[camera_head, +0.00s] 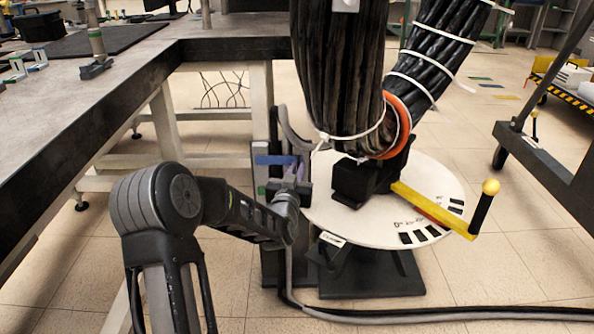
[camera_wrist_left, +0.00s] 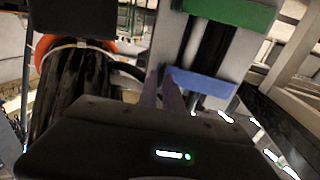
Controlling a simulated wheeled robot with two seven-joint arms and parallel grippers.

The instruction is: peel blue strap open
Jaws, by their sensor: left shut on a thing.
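The blue strap (camera_head: 272,160) runs across an upright grey post beside the white disc. It also shows in the left wrist view (camera_wrist_left: 203,83), lying flat over the pale post and a dark cable. My left gripper (camera_head: 297,169) reaches up to the strap's right end in the head view. In the left wrist view its narrow purplish fingers (camera_wrist_left: 162,78) are close together at the strap's left end, shut on it. The exact grip on the strap end is small and partly hidden. A green strap (camera_wrist_left: 230,11) crosses the same post. My right gripper is not in view.
A thick black cable bundle (camera_head: 338,75) with white ties and an orange ring (camera_head: 398,125) hangs close to my left gripper. The white disc (camera_head: 385,215) carries a yellow lever (camera_head: 433,210). A workbench (camera_head: 110,75) stands left. Cables lie on the floor.

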